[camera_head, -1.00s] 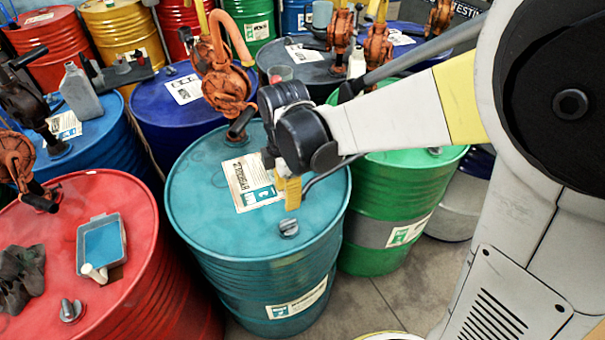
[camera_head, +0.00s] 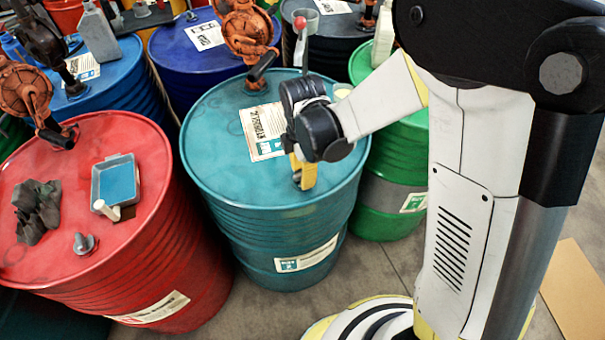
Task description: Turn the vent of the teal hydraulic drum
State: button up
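The teal drum (camera_head: 225,150) stands upright in the middle of the camera view, with a paper label on its lid and an orange hand pump (camera_head: 250,38) at its back edge. My gripper (camera_head: 302,184) points down over the right part of the lid, with its yellow fingers low at the lid surface. The vent (camera_head: 297,177) is mostly hidden behind the fingers; only a small grey bit shows at their left. I cannot tell whether the fingers touch it or how far apart they are.
A red drum (camera_head: 150,150) at the left carries a blue tray (camera_head: 115,182), dark gloves (camera_head: 37,208) and its own grey vent (camera_head: 84,243). A green drum (camera_head: 385,200) stands close behind my arm at the right. Blue drums and pumps crowd the back. Bare floor shows at the front right.

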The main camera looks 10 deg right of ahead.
grip_shut()
jog(key=shift+m, duration=0.3)
jog(key=m+b, duration=0.1)
jog(key=m, duration=0.2)
jog(key=shift+m, duration=0.3)
jog(key=m, duration=0.4)
jog(key=shift+m, duration=0.3)
jog(key=m+b, duration=0.1)
jog(key=m, duration=0.3)
jog(key=shift+m, duration=2.5)
